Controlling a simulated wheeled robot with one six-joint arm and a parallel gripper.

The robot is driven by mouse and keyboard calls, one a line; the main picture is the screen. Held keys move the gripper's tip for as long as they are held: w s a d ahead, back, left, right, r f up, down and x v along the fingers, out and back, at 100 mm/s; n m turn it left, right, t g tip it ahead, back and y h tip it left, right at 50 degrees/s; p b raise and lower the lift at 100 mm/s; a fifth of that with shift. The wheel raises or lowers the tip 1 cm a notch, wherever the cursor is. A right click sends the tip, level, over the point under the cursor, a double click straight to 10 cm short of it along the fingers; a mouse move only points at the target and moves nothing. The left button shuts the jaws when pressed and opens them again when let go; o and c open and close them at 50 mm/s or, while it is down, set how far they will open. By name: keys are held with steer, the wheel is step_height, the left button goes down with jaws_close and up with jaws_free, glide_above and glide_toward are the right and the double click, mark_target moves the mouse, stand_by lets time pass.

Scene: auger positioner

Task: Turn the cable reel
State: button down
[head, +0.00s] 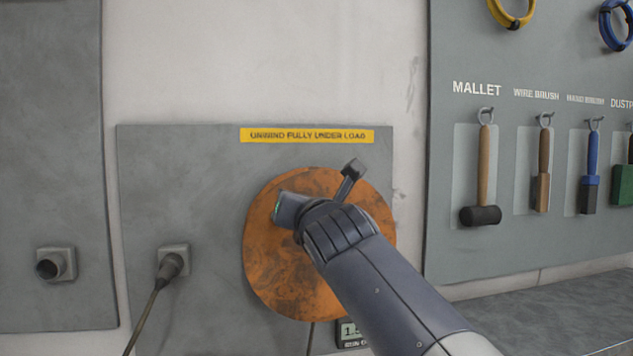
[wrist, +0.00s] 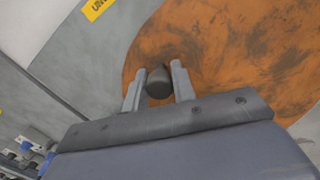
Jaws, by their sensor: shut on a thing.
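The cable reel (head: 275,265) is a round, worn orange disc on a grey wall panel. My arm covers part of its front in the head view. In the wrist view the reel (wrist: 235,50) fills the upper right. A dark cylindrical handle (wrist: 159,82) stands out from the reel near its edge. My gripper (wrist: 158,88) has one finger on each side of this handle and is shut on it. In the head view my gripper (head: 300,210) is in front of the reel, and the handle is hidden behind it.
A yellow label (head: 307,136) reads "UNWIND FULLY UNDER LOAD". A plug with a cable (head: 172,264) sits in a socket left of the reel. A small display (head: 350,333) is below it. A tool board with a mallet (head: 481,214) and brushes hangs at right.

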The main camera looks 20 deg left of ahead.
steer(key=shift+s+a+f+n+p, duration=0.45)
steer(key=shift+a+f+n, duration=0.2)
steer(key=shift+n, duration=0.45)
steer(key=shift+s+a+f+n+p, duration=0.4)
steer(key=shift+s+a+f+n, duration=0.15)
steer(key=shift+n, duration=0.55)
steer(key=shift+w+a, duration=0.1)
steer(key=c, duration=1.2)
jaws_free()
steer(key=b+v, duration=0.1)
steer(key=v, duration=0.9)
steer(key=shift+s+d, duration=0.3)
steer(key=shift+w+a, duration=0.1)
steer(key=p+x, duration=0.1)
steer(key=x, duration=0.9)
steer(key=shift+w+a, duration=0.15)
steer(key=shift+w, duration=0.1)
